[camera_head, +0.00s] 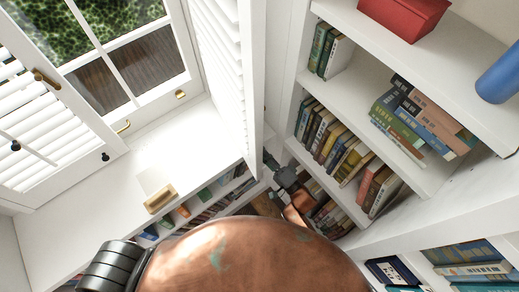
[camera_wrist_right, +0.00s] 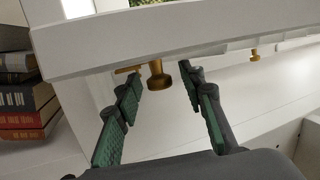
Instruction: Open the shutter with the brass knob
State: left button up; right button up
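The brass knob (camera_wrist_right: 157,76) is on a white panel edge (camera_wrist_right: 170,36) in the right wrist view. My right gripper (camera_wrist_right: 160,78) is open around it, with the knob between the fingertips and a gap showing on both sides. In the head view, a white louvered shutter (camera_head: 228,50) stands swung out from the window in the middle. My right gripper (camera_head: 283,176) is small there, beside the shutter's lower right edge; the knob is hidden in that view. Another louvered shutter (camera_head: 50,125) with black knobs is at the left. My left gripper is not in view.
A white bookshelf (camera_head: 350,95) full of books fills the right side. A red box (camera_head: 403,14) and a blue cylinder (camera_head: 499,78) stand on it. A white ledge (camera_head: 95,215) lies below the window (camera_head: 115,50). Dark books (camera_wrist_right: 22,95) show left in the wrist view.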

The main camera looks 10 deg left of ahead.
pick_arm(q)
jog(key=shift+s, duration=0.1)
pick_arm(e)
jog(key=shift+s+d+f, duration=0.1)
jog(key=shift+d, duration=0.05)
jog(key=v, duration=1.1)
jog(key=shift+s+d, duration=0.15)
jog(key=shift+d, duration=0.2)
jog(key=w+d+r+m+t+h+p, duration=0.15)
jog(key=w+d+m+h+p, duration=0.25)
jog(key=w+m+h, duration=0.5)
jog(key=s+a+r+n+g+y+p, duration=0.2)
jog(key=s+a+r+n+g+y, duration=0.2)
jog(key=s+a+n+g, duration=0.3)
pick_arm(q)
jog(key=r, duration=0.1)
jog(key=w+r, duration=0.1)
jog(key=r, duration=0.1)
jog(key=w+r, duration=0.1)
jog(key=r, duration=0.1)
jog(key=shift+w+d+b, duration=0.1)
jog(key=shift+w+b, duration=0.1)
jog(key=shift+b, duration=0.15)
pick_arm(e)
jog(key=shift+t, duration=0.25)
jog(key=x, duration=0.8)
jog(key=shift+w+a, duration=0.2)
jog(key=shift+w, duration=0.15)
jog(key=shift+c, duration=0.4)
